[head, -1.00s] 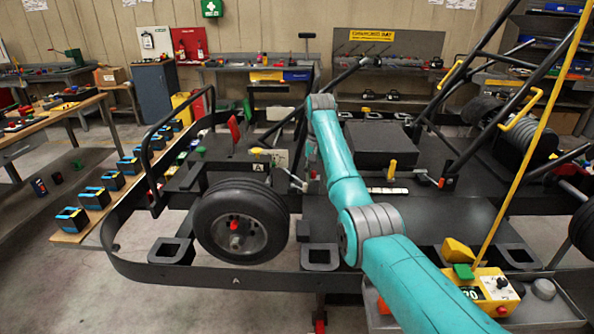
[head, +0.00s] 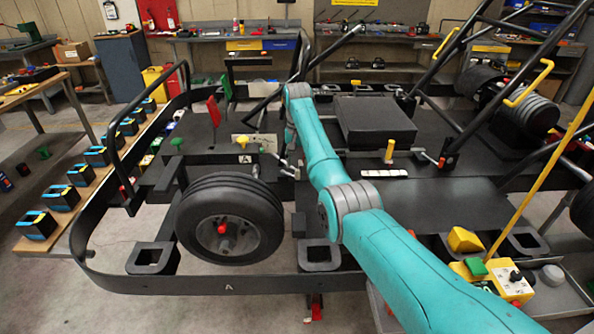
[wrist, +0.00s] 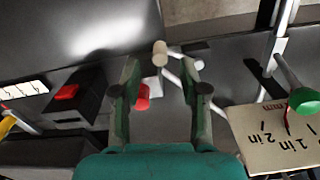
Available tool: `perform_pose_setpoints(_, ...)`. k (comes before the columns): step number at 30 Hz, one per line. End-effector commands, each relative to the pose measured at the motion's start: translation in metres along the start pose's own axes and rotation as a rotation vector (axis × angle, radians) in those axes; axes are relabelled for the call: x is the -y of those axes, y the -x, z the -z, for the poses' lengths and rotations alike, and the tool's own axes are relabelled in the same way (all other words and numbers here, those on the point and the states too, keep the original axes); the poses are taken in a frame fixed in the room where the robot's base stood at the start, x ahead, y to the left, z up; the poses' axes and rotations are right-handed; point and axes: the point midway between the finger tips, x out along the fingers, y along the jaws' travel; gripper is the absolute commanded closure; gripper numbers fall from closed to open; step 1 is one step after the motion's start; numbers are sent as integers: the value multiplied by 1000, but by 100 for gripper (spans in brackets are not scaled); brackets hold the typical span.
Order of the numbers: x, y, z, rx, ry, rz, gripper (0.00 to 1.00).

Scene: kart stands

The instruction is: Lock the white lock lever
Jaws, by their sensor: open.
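The white lock lever, a pale rod with a round white knob (wrist: 160,52), is in the middle of the wrist view. Its knob shows between the tips of my gripper (wrist: 162,78), or just beyond them; I cannot tell whether they touch. My gripper's two dark green fingers are apart, with nothing clamped. A red part (wrist: 143,97) shows between the fingers, beside the left one. In the head view, a light rod (head: 281,160) that looks like the lever shows left of my teal arm. There, the arm hides my gripper.
A plate with inch markings (wrist: 262,130) and a green knob (wrist: 304,100) lie close on the right in the wrist view. In the head view, the kart's wheel (head: 230,220) stands in front.

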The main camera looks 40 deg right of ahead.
Motion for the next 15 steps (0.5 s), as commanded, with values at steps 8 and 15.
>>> perform_pose_setpoints(8,0,-34,0,0,0,0,56)
perform_pose_setpoints(15,0,-40,0,-1,0,1,56)
